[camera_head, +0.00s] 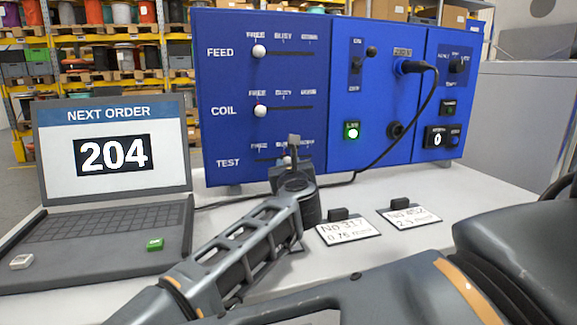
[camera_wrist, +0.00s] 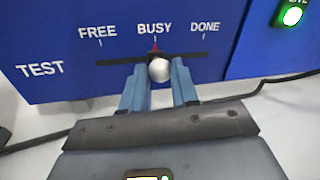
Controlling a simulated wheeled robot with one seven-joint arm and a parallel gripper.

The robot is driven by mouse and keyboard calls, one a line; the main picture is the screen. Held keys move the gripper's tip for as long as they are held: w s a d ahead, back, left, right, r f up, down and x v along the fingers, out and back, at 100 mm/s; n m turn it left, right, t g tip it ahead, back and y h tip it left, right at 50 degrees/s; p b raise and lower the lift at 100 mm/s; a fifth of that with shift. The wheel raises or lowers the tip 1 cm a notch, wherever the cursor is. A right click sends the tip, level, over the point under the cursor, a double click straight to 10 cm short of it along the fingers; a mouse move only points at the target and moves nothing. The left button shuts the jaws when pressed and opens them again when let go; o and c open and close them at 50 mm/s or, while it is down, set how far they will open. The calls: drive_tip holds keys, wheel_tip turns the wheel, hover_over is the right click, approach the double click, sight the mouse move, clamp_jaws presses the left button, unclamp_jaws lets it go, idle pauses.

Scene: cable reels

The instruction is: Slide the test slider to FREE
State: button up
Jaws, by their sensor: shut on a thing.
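The test slider's white knob (camera_wrist: 159,70) sits below the BUSY mark, with its red pointer at BUSY, in the wrist view. Its dark slot (camera_wrist: 195,55) runs from under FREE on the left to under DONE on the right. My gripper (camera_wrist: 159,82) has its two blue-grey fingers on either side of the knob, shut on it. The FEED knob (camera_head: 259,52) and COIL knob (camera_head: 260,111) both stand at the left, at FREE.
The blue panel (camera_head: 225,140) stands on a pale table (camera_head: 400,170). A laptop (camera_head: 110,160) showing "NEXT ORDER 204" is at the left. A black cable (camera_head: 425,105) hangs from the panel's socket. Two labelled cards (camera_head: 348,228) (camera_head: 410,217) lie at the right of my gripper.

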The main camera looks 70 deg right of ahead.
clamp_jaws()
drive_tip(key=w+a+b, duration=0.1)
drive_tip(key=w+a, duration=0.1)
drive_tip(key=w+a+b, duration=0.1)
drive_tip(key=w+a, duration=0.1)
drive_tip(key=shift+w+f, duration=0.15)
drive_tip(key=shift+w, duration=0.15)
drive_tip(key=shift+w+a, duration=0.25)
drive_tip(key=shift+w, duration=0.1)
drive_tip(key=o, duration=0.9)
unclamp_jaws()
drive_tip(key=shift+b+v, duration=1.1)
drive_tip(key=shift+v, duration=2.85)
